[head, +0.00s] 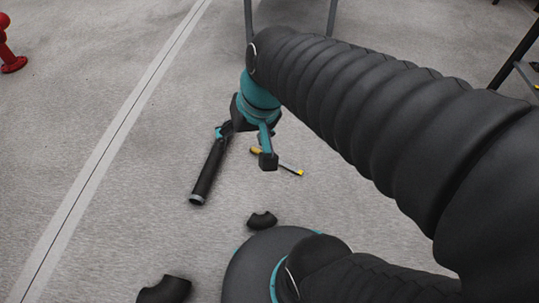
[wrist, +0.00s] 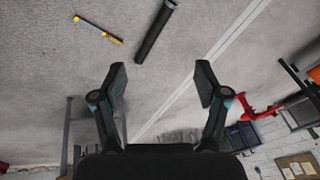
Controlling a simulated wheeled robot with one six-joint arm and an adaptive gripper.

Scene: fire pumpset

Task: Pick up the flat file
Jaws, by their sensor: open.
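A thin tool with yellow parts, which I take to be the flat file (head: 291,167), lies on the concrete floor just right of my gripper (head: 246,146) in the head view. A finger stands close to its yellow left end.
A black pipe (head: 208,172) lies on the floor left of the file, also seen in the wrist view (wrist: 155,32). Two dark curved pieces (head: 262,220) (head: 165,290) lie nearer my base. A red fixture (head: 10,58) stands far left. Bare floor lies around the file.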

